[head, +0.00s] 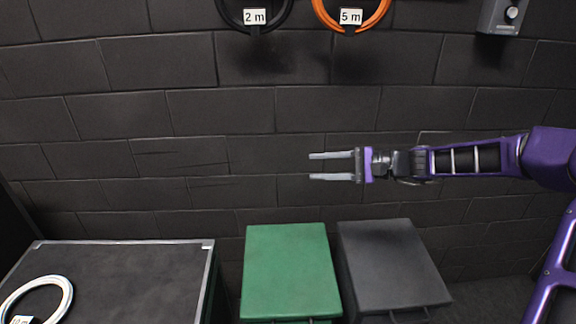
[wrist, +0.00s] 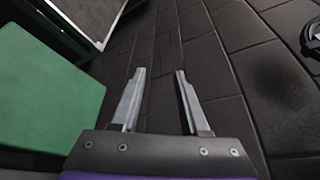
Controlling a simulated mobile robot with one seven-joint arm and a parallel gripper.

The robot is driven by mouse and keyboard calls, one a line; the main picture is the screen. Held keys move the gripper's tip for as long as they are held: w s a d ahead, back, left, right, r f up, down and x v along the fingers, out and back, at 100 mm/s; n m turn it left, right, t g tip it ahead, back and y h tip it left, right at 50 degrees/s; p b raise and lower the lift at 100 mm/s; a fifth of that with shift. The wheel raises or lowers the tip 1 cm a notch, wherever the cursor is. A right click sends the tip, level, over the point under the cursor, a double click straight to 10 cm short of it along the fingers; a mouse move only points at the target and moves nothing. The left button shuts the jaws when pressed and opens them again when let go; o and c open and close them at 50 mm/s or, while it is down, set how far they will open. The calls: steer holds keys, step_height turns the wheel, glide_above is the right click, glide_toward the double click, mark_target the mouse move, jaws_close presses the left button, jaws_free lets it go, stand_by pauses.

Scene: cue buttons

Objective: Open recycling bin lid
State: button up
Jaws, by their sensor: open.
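A bin with a green lid (head: 287,270) and a bin with a dark grey lid (head: 393,262) stand side by side at the bottom middle of the head view. Both lids look closed and lie flat. I cannot tell from any marking which one is the recycling bin. My gripper (head: 312,168) is open and empty, above and behind the two bins, in front of the wall, with its fingers pointing left. In the wrist view, my gripper's fingers (wrist: 160,78) are apart with nothing between them. The green lid (wrist: 48,95) shows at the left there.
A black case (head: 130,270) with metal edges stands left of the bins, with a white cable coil (head: 66,288) on it. A black coil (head: 222,12) and an orange coil (head: 318,14) hang on the dark block wall. A grey box (head: 503,16) is mounted upper right.

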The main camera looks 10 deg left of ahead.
steer(key=v, duration=0.8)
steer(key=shift+d+p, duration=0.4)
steer(key=shift+r, duration=0.15)
steer(key=shift+c, duration=0.3)
